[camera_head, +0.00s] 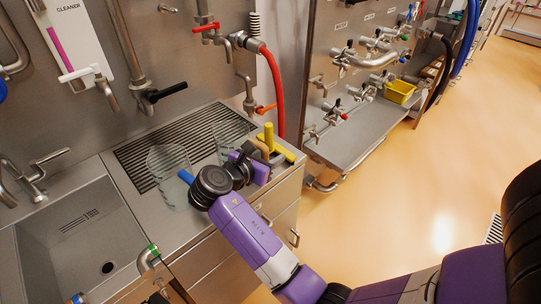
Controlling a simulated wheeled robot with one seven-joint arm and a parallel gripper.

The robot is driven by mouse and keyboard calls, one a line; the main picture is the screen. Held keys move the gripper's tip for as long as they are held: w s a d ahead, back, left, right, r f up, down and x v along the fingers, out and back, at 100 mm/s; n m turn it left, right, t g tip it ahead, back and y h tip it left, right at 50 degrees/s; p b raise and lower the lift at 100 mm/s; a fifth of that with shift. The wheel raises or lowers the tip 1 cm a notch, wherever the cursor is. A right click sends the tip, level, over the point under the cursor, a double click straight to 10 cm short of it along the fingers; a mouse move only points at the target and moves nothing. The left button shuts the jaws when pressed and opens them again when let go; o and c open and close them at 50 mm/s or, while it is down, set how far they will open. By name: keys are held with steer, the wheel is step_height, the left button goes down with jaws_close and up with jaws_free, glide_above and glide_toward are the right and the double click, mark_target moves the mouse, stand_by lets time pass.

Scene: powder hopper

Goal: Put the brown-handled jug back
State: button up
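Two clear jugs stand by the sink. The left jug (167,162) has a blue handle (186,177) and is partly behind my wrist. The other clear jug (230,136) stands over the slatted drain, farther back. A brown curved handle (262,149) shows at its right, between it and a yellow T-shaped piece. My gripper (259,165) is at the counter's right end, right at the brown handle. My wrist hides most of the fingers, so I cannot tell whether they are closed on the handle.
A steel sink (85,243) is at the left, with the slatted drain (140,166) behind the jugs. A red hose (277,85) hangs behind the counter. A steel shelf (355,135) with valves and a yellow bin (399,91) stands to the right. The floor beyond is clear.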

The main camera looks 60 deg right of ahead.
steer(key=shift+w+a+r, duration=0.1)
steer(key=shift+a+r, duration=0.15)
steer(key=shift+a, duration=0.05)
steer(key=b+v, duration=0.1)
steer(key=v, duration=1)
steer(key=shift+a, duration=0.2)
